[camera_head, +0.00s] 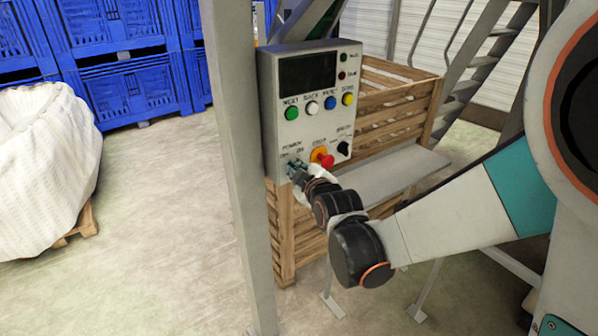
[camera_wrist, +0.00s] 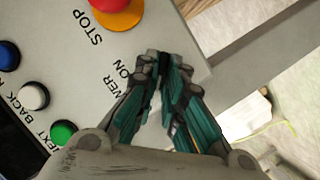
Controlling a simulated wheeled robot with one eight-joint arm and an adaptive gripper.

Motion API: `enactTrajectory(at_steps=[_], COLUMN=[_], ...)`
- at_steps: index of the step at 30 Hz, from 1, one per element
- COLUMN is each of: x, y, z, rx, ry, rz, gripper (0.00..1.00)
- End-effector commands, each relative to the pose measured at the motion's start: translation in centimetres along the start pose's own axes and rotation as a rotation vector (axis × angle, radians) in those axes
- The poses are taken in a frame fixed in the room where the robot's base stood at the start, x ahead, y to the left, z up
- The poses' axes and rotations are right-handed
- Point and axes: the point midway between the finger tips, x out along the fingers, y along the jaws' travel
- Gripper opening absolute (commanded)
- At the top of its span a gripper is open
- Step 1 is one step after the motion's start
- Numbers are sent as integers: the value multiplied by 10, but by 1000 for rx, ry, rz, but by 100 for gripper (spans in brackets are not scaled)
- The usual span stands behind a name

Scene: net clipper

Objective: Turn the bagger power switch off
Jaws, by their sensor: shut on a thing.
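The bagger control panel (camera_head: 312,110) is a grey box with a dark screen and rows of buttons. Its POWER lettering, with OFF at left and ON at right, sits at the lower left of its face. My gripper (camera_head: 295,165) is at the panel face just below that lettering. In the wrist view my gripper (camera_wrist: 161,62) has its teal-padded fingers drawn together at the tips, against the panel by the POWER and ON lettering. It is shut on the power switch, which the fingertips hide. I cannot tell which way the switch points.
A red stop button (camera_head: 326,161) on an orange base is close to the right of my gripper. A black speed knob (camera_head: 344,148) is farther right. A grey post (camera_head: 236,150) stands left of the panel. A wooden crate (camera_head: 385,105) stands behind.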

Motion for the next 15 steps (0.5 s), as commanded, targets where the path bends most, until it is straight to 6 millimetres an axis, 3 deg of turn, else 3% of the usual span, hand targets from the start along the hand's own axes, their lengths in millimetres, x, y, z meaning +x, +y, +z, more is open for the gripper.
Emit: enactTrajectory(at_steps=[12,13,15], x=[0,0,0], y=[-1,-1,-1], z=[1,1,1], rx=[-8,-8,-8], ry=[-2,-2,-2], rz=[1,1,1], gripper=[0,14,29])
